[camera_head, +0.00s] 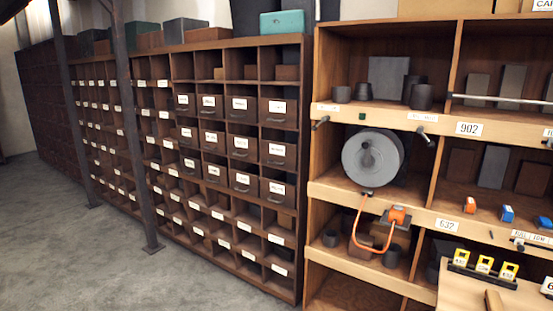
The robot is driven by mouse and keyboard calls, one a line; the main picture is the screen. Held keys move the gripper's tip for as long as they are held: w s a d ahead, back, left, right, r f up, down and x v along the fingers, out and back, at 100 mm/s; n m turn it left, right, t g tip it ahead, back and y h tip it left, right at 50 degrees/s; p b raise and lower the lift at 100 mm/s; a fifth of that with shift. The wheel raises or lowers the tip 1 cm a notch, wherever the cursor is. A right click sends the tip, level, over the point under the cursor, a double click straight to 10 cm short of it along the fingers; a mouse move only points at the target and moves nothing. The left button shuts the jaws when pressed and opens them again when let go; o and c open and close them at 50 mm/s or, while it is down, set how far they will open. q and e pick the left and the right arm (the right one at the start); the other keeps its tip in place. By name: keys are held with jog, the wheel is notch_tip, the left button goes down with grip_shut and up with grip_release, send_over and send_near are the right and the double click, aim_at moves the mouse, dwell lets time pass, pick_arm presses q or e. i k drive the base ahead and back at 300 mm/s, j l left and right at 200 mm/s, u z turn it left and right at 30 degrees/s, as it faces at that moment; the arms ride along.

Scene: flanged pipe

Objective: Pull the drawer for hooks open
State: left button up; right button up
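A tall brown wooden cabinet (302,150) with a grid of compartments stands left of centre. In its right part is a block of several dark drawers with white labels and small dark pulls, such as an upper right drawer (277,115), a middle one (242,152) and a lower right one (277,194). All of these look pushed in. The label writing is too small to read, so I cannot tell which drawer is for hooks. Neither of my grippers is in view.
A wooden shelf unit (330,191) on the right holds a grey reel (374,158) and an orange hose (359,222). A bench corner (455,290) with yellow tags juts in at lower right. Dark posts (135,150) stand before the cabinet's left part. Bare concrete floor (90,250) lies in front.

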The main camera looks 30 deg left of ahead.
aim_at(278, 154)
jog(key=i+j+u, duration=0.25)
jog(key=i+j, duration=0.25)
jog(key=j, duration=0.15)
jog(key=i+j+u, duration=0.25)
jog(key=i+j, duration=0.3)
